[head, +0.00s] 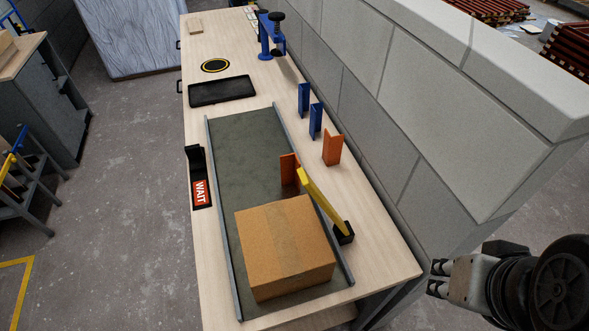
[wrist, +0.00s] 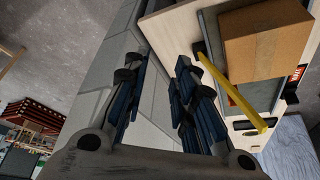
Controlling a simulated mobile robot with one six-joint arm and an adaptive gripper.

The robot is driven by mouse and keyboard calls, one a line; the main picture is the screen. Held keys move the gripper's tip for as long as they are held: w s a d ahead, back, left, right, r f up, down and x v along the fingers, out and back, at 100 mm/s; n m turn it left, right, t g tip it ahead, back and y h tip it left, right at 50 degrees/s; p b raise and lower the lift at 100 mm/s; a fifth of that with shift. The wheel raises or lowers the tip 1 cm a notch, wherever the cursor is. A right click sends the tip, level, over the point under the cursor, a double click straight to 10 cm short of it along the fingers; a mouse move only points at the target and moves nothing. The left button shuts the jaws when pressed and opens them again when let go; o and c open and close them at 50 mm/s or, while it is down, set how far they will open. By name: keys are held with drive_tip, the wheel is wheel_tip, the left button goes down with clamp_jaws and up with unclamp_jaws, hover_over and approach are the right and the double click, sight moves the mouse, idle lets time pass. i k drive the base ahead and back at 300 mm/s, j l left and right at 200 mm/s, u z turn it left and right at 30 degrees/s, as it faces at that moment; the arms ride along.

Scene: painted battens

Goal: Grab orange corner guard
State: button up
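One orange corner guard (head: 332,147) stands upright on the bench top, between the grey-sided lane and the block wall. A second orange corner guard (head: 289,168) stands inside the lane, partly hidden by the yellow bar (head: 322,198). My gripper (head: 437,279) is beyond the bench's near right corner, well apart from both guards. In the wrist view my gripper (wrist: 158,78) has its fingers spread with nothing between them.
A cardboard box (head: 284,246) sits in the lane's near end. Two blue corner guards (head: 303,98) stand behind the nearer orange one. The block wall (head: 420,120) runs along the bench's right side. A black tray (head: 222,91) and blue clamp (head: 266,38) are farther back.

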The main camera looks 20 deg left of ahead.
sight(289, 163)
drive_tip(key=u, duration=0.9)
drive_tip(key=i+l+u, duration=0.25)
drive_tip(key=l+u, duration=0.2)
drive_tip(key=i+l+u, duration=0.1)
drive_tip(key=l+u, duration=0.15)
drive_tip(key=l, duration=0.15)
